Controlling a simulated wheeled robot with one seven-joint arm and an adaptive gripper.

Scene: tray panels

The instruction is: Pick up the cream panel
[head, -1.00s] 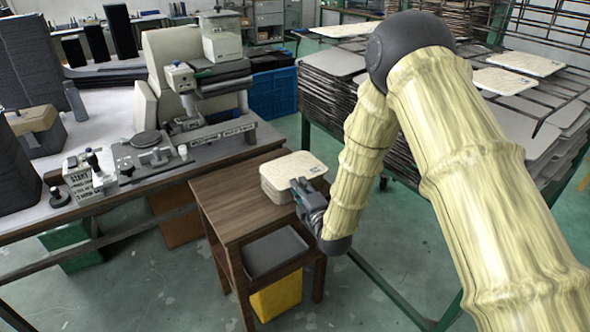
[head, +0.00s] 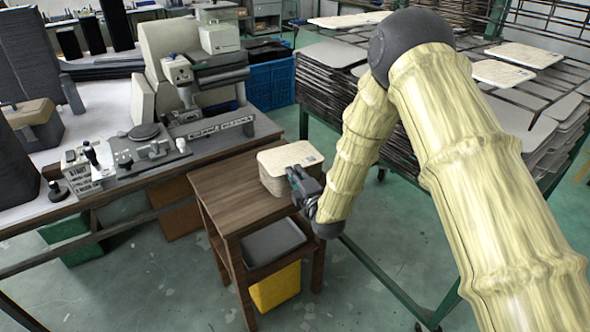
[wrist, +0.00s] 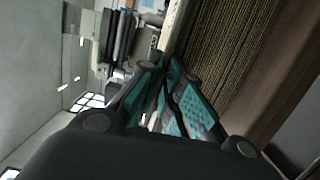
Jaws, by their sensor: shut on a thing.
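The cream panel (head: 288,156) is a pale, thin, flat sheet with a small printed mark at its right corner. It lies level at the top of a stack (head: 272,186) on the small wooden table; I cannot tell whether a gap separates them. My gripper (head: 296,172) is at the panel's front right edge, shut on it. In the wrist view my gripper's teal-padded fingers (wrist: 170,92) are close together at the panel's pale edge (wrist: 181,28), beside the layered side of the stack (wrist: 222,52). The fingers hide the gripped edge.
The small wooden table (head: 225,205) has bare top left of the stack. A grey tray (head: 272,240) and a yellow bin (head: 275,287) are below. A workbench with a machine (head: 205,60) stands at left. Racks of panels (head: 330,85) stand behind my arm.

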